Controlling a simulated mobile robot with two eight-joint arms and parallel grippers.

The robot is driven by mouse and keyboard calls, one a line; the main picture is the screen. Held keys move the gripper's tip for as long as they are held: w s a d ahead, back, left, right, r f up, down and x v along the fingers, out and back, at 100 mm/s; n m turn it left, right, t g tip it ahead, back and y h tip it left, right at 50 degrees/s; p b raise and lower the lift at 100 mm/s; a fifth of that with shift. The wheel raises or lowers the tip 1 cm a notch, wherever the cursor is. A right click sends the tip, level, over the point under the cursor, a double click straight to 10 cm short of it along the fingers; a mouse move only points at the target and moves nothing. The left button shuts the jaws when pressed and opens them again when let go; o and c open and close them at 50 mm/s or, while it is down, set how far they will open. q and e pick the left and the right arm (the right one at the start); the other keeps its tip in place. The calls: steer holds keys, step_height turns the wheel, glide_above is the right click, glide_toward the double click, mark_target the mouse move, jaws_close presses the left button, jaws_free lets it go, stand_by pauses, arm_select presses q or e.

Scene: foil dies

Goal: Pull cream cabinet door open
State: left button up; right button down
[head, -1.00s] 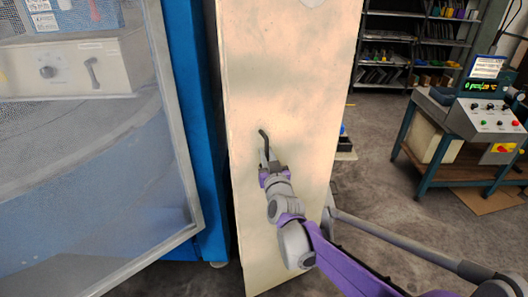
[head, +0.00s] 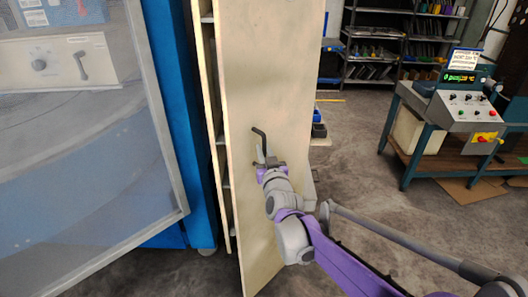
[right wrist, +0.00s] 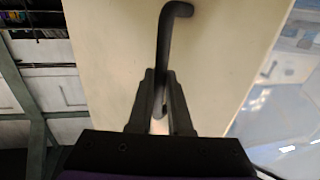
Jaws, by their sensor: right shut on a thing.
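The cream cabinet door (head: 275,80) stands in the middle of the head view, swung partly open. A gap along its left edge shows the cabinet's inside (head: 211,120), with shelves. A dark bent handle (head: 259,136) is on the door's face. My right gripper (head: 263,162) is shut on this handle. In the right wrist view, the dark handle (right wrist: 172,45) runs down between the fingers of my right gripper (right wrist: 160,80), with the cream door (right wrist: 225,50) behind. My left gripper is not in view.
A blue-framed machine with a large clear panel (head: 85,170) stands close on the left. A control console on a teal bench (head: 460,110) is at the right. Shelving (head: 380,45) stands at the back. Grey floor (head: 350,155) is free between door and bench.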

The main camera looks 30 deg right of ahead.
steer(key=shift+d+r, duration=0.15)
steer(key=c, duration=0.8)
jaws_free()
steer(key=shift+d, duration=0.15)
steer(key=shift+c, duration=0.2)
steer(key=shift+s+a, duration=0.2)
steer(key=v, duration=1)
steer(key=shift+s+b, duration=0.2)
steer(key=shift+b, duration=0.25)
steer(key=shift+a, duration=0.1)
